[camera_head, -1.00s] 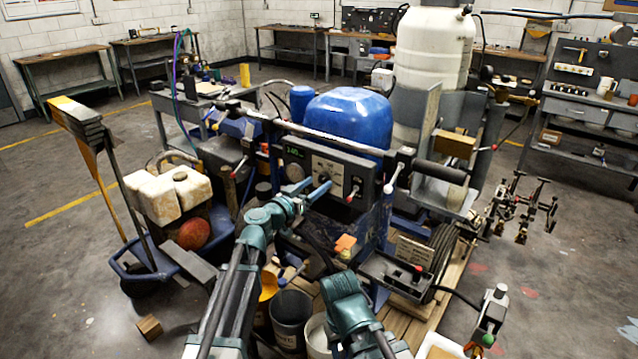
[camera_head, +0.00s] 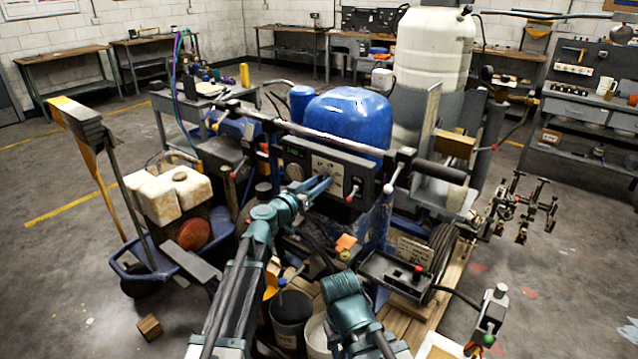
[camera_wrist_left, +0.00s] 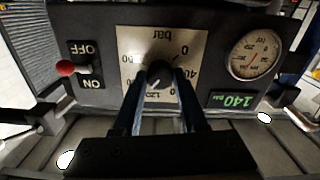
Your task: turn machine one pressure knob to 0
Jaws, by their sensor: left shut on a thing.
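The machine's dark control panel (camera_head: 297,155) faces me in the head view, below the blue tank. My left gripper (camera_head: 325,183) reaches it from the lower left. In the left wrist view the panel appears upside down. There the blue fingers of my left gripper (camera_wrist_left: 160,82) are shut on the black pressure knob (camera_wrist_left: 160,69), one on each side. The knob sits on a pale dial plate (camera_wrist_left: 136,42) marked "bar" with numbers around it. The fingers hide part of the scale, and I cannot tell where the knob points. My right gripper is not visible; only its arm shows.
A green display (camera_wrist_left: 232,99) reads 140, beside a round gauge (camera_wrist_left: 257,53). A red-tipped ON/OFF switch (camera_wrist_left: 66,68) is on the panel's other side. A blue tank (camera_head: 347,117) stands behind the panel. A grey bucket (camera_head: 290,315) stands below my left arm.

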